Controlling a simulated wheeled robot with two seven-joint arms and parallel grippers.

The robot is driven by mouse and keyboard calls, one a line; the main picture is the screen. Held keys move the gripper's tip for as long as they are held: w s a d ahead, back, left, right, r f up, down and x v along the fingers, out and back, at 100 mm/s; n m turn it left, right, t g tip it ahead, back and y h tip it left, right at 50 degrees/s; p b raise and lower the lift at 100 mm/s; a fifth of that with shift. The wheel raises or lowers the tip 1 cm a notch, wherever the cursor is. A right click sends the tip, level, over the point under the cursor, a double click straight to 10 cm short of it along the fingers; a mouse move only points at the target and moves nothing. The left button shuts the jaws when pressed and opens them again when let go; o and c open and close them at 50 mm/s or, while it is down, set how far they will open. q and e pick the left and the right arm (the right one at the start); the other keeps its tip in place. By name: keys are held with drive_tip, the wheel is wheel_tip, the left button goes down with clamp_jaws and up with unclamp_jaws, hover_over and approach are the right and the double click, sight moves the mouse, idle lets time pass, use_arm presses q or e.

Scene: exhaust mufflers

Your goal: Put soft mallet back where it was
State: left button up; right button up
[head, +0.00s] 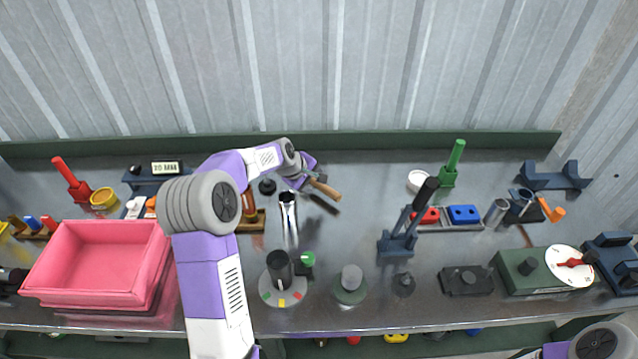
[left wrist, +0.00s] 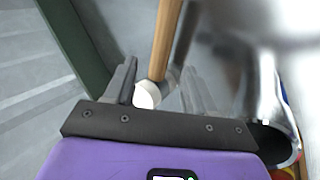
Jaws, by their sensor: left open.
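The soft mallet's wooden handle (head: 326,189) sticks out to the right of my left gripper (head: 307,179) in the head view, above the back part of the bench. A dark shadow lies on the bench below it. In the left wrist view the handle (left wrist: 166,40) runs down between the two fingers of my left gripper (left wrist: 160,88), with a white mallet face (left wrist: 147,95) at its lower end. The fingers are open and stand apart on either side of the mallet. The rest of the mallet head is hidden. My right gripper is out of view.
A steel tube (head: 288,215) stands just in front of the gripper. A wooden stand (head: 252,221) is to its left, behind my arm. A pink bin (head: 98,262) is at left. A dark lever press (head: 402,230) is at right. A green rear rail (head: 380,141) borders the bench.

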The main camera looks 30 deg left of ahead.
use_arm(q)
drive_tip(key=v, duration=0.6)
drive_tip(key=shift+p, duration=0.3)
drive_tip(key=shift+r, duration=0.15)
